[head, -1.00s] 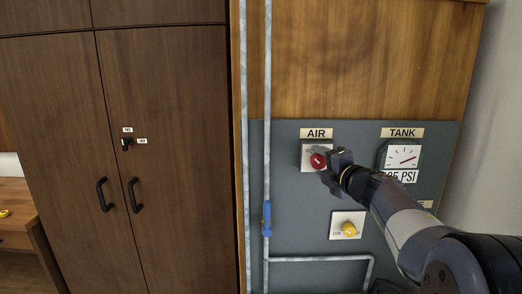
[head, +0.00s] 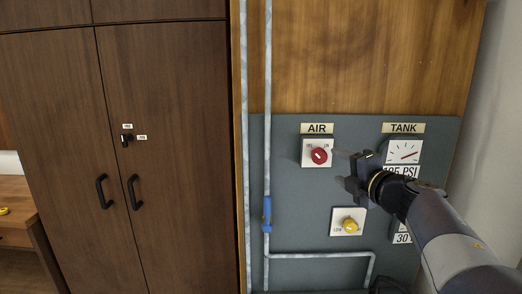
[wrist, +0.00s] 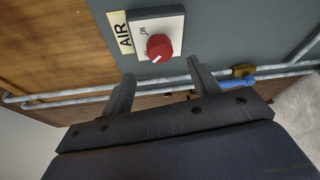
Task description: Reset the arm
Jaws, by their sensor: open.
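My gripper (head: 358,169) is in front of the grey panel, to the right of the red AIR knob (head: 319,155) and apart from it. It is open, and nothing shows between its fingers. In the wrist view, the two fingers of my gripper (wrist: 163,80) stand apart, with the red knob (wrist: 159,48) beyond them on its white plate. My arm reaches in from the lower right and covers part of the panel under the TANK gauge (head: 403,153).
The grey panel (head: 300,225) also carries a yellow knob (head: 349,226) below the gripper and a blue-handled valve (head: 267,214) on a pipe. A dark wooden cabinet (head: 165,100) with black handles stands at left. A desk (head: 22,215) shows at far left.

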